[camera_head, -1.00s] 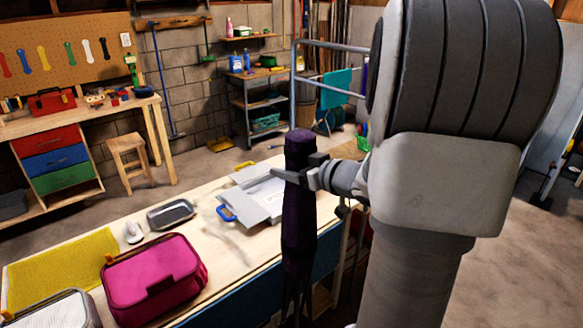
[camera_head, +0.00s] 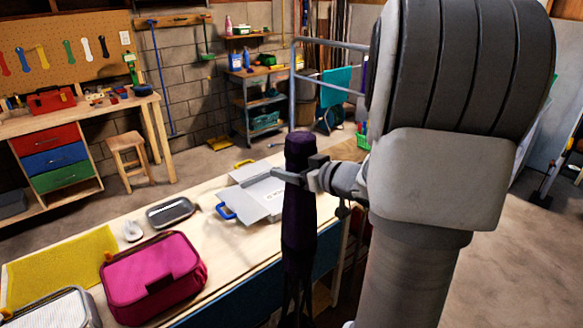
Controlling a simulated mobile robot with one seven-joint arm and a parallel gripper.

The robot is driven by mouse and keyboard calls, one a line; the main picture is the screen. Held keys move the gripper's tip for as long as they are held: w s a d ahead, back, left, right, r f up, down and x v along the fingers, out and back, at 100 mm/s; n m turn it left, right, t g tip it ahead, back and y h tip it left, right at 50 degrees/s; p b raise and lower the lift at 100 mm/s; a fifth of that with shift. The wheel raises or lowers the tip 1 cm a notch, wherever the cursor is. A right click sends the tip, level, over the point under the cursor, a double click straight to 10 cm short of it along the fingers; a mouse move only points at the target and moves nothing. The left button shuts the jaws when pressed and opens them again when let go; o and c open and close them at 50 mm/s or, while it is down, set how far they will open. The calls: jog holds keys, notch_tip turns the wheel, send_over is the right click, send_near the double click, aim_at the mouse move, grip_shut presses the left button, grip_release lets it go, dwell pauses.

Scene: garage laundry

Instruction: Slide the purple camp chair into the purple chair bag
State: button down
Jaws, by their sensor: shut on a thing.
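The purple camp chair (camera_head: 299,222) is folded into a long dark purple bundle. It hangs upright at the near edge of the wooden table, with thin dark legs at its lower end. My gripper (camera_head: 292,179) is shut on the chair's upper part, coming from the right. The lower end of the chair is dark and runs to the bottom of the picture. I cannot make out the purple chair bag as a separate thing in this view.
The wooden table (camera_head: 215,262) holds a magenta case (camera_head: 153,278), a yellow mat (camera_head: 62,265), a grey tray (camera_head: 170,212) and an open grey-white box (camera_head: 258,192). A wooden stool (camera_head: 128,160) and a workbench stand behind.

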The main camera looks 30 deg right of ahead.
dwell(0.6)
jog(key=shift+f+b, duration=0.6)
jog(key=shift+f, duration=0.3)
jog(key=shift+f+b, duration=0.95)
jog(key=shift+f, duration=0.25)
dwell(0.5)
jog(key=shift+f+b, duration=1.2)
jog(key=shift+f, duration=0.55)
